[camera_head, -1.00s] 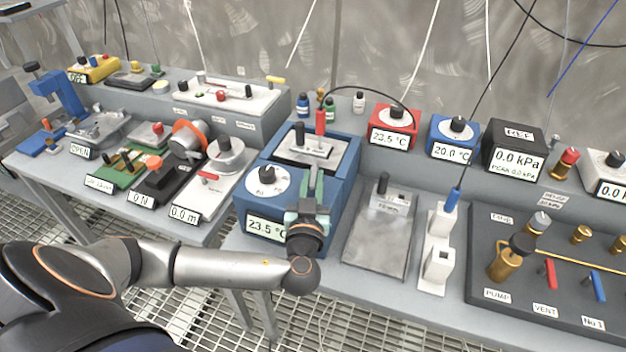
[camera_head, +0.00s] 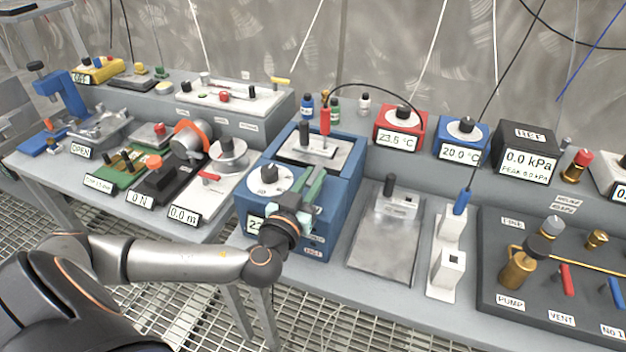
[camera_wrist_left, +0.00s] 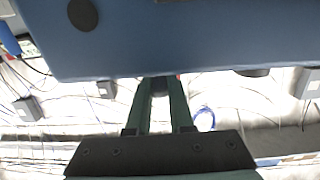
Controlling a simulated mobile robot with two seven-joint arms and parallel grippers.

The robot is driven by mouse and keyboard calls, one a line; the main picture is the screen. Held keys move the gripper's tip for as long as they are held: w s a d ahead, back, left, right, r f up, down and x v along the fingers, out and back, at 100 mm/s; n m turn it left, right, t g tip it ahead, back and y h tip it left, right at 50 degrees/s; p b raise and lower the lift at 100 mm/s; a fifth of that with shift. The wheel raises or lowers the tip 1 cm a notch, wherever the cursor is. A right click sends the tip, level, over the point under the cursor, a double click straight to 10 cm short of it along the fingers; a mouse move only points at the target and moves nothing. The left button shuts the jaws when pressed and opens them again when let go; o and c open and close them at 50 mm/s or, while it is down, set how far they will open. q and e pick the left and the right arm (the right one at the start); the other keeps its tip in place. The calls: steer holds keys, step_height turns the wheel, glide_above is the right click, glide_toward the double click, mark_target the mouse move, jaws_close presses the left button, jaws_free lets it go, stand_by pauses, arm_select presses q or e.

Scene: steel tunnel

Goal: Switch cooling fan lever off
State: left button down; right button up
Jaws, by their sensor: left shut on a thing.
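A blue box unit (camera_head: 345,205) with a round white dial and a display on its front stands in the middle of the bench. My left gripper (camera_head: 316,182) is at its front, with its greenish fingers tilted up and to the right. In the left wrist view the fingers (camera_wrist_left: 160,88) are shut on a small dark piece (camera_wrist_left: 158,84) at the edge of the blue box. It appears to be the cooling fan lever; its setting is hidden by the gripper. My wrist hides part of the box's display and front labels. My right gripper is not in view.
A red probe (camera_head: 325,121) with a black cable stands in the top of the blue box. A grey plate (camera_head: 385,250) and a white holder (camera_head: 446,272) are to its right. A white panel with a red lever (camera_head: 210,176) is close on the left.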

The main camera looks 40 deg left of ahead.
arm_select(q)
steer(key=c, duration=0.8)
jaws_free()
steer(key=shift+s, duration=0.1)
steer(key=shift+s+d+f, duration=0.1)
steer(key=shift+s, duration=0.15)
steer(key=b+v, duration=0.2)
steer(key=v, duration=0.9)
steer(key=shift+s, duration=0.4)
